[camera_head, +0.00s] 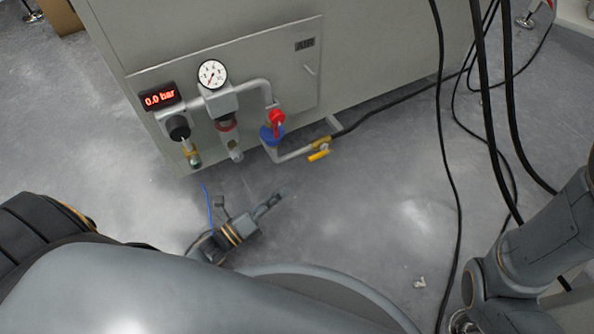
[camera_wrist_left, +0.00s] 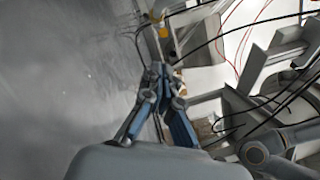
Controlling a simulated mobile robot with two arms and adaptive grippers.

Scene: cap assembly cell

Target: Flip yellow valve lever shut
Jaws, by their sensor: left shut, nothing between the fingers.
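The yellow valve lever (camera_head: 318,155) is at the lower right of the air panel, just below a yellow fitting on the grey pipe, where a black hose joins. Its exact angle to the pipe is hard to tell. My left gripper (camera_head: 277,194) is on the floor side of the panel, below and left of the lever, and apart from it. In the wrist view my left gripper (camera_wrist_left: 157,72) has its fingertips together, with nothing held. A small yellow part (camera_wrist_left: 162,32) lies beyond the fingertips there; I cannot tell whether it is the lever. My right gripper is not visible.
The grey cabinet (camera_head: 390,60) carries a round gauge (camera_head: 212,74), a red display (camera_head: 160,96) reading 0.0 bar, and a red knob (camera_head: 276,117) on a blue valve (camera_head: 271,135). Black hoses (camera_head: 447,180) cross the floor at right. Floor near the lever is clear.

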